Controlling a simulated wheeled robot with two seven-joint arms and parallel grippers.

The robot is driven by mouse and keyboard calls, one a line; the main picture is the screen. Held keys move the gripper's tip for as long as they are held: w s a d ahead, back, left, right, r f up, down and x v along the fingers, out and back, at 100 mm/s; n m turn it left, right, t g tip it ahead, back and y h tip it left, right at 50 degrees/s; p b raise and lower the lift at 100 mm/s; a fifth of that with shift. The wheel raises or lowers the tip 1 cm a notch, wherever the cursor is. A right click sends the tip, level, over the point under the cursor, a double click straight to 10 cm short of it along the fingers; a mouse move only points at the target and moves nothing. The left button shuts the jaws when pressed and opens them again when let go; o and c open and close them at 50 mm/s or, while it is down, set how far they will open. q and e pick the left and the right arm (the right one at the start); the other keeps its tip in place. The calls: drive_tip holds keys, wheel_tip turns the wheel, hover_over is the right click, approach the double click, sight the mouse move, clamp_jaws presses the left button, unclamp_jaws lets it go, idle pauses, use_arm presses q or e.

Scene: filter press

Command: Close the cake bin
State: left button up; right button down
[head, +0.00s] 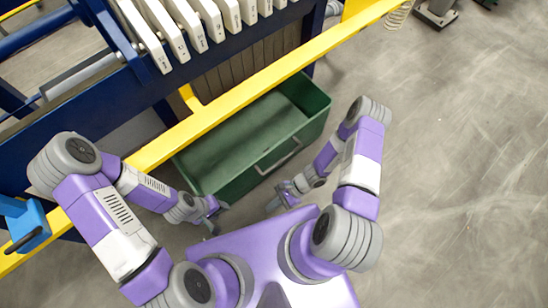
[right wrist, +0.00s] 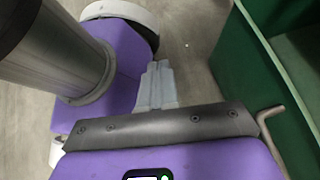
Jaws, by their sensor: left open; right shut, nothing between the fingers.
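The cake bin is a green open-topped drawer (head: 222,181) below the filter press. Part of it sticks out past the yellow rail, and its inside looks empty. Its grey bar handle (head: 278,159) is on the front wall facing me. The right wrist view shows the green wall (right wrist: 258,75) and the handle (right wrist: 274,116) at the right. My left gripper (head: 214,222) is open and empty near the bin's front left corner. My right gripper (head: 277,201) is shut and empty in front of the bin, apart from the handle; its fingers (right wrist: 158,82) show together in the right wrist view.
A yellow rail (head: 245,97) crosses above the bin. The dark blue press frame (head: 130,92) and several white plates (head: 170,35) stand behind it. A blue bracket (head: 26,222) is at the far left. The grey floor (head: 455,160) at right is clear.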

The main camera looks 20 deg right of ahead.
drive_tip(key=w+d+f+m+t+y+b, duration=0.1)
drive_tip(key=w+d+f+m+t, duration=0.1)
drive_tip(key=w+f+m+t, duration=0.45)
drive_tip(key=m+t+h+b, duration=0.2)
drive_tip(key=m+t+h, duration=0.5)
drive_tip(key=m+t, duration=0.2)
approach(270, 153)
drive_tip(key=b+x, duration=0.4)
drive_tip(key=x, duration=0.1)
drive_tip(key=shift+w+d+f, duration=0.15)
drive_tip(key=shift+f, duration=0.05)
drive_tip(key=shift+w, duration=0.55)
drive_tip(key=shift+a+r, duration=0.1)
drive_tip(key=shift+a, duration=0.15)
